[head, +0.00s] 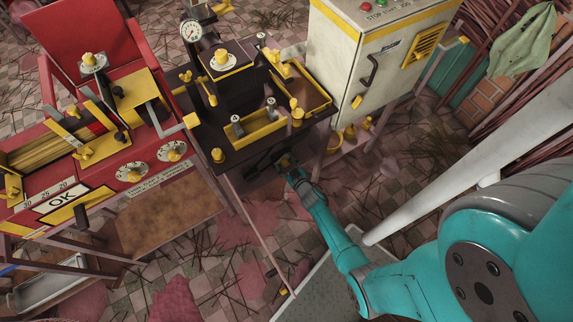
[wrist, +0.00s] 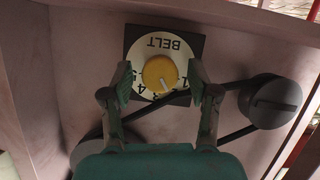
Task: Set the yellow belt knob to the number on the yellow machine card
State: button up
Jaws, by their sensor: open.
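The yellow belt knob (wrist: 160,73) sits on a white round dial marked BELT (wrist: 165,43), which appears upside down in the wrist view. The knob's white mark points down and slightly right, between the visible 4 and 1; the digits there are partly hidden, so I cannot tell its exact setting. My gripper (wrist: 160,82) is open, with one finger on each side of the knob and gaps between. In the head view my gripper (head: 286,163) is at the front of the black and yellow machine (head: 255,135); the knob is hidden there. I cannot make out a number card for this machine.
A black pulley (wrist: 270,102) and belt lie right of and below the dial. A grey cabinet (head: 345,70) stands behind right. The tiled floor has scattered sticks.

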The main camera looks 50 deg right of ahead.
jog(key=shift+w, duration=0.1)
grip_shut()
jog(key=shift+d+m, duration=0.1)
jog(key=shift+m, duration=0.3)
jog(key=m+t+y, duration=0.1)
jog(key=m+y, duration=0.2)
jog(key=m, duration=0.1)
jog(key=shift+d, duration=0.15)
jog(key=m+t+y, duration=0.1)
jog(key=m, duration=0.1)
jog(key=m+y, duration=0.1)
jog(key=m, duration=0.1)
jog(key=shift+d+f+m+t, duration=0.1)
jog(key=shift+f+m+t, duration=0.05)
jog(key=shift+m+t, duration=0.25)
dwell(0.5)
jog(key=shift+y, duration=0.4)
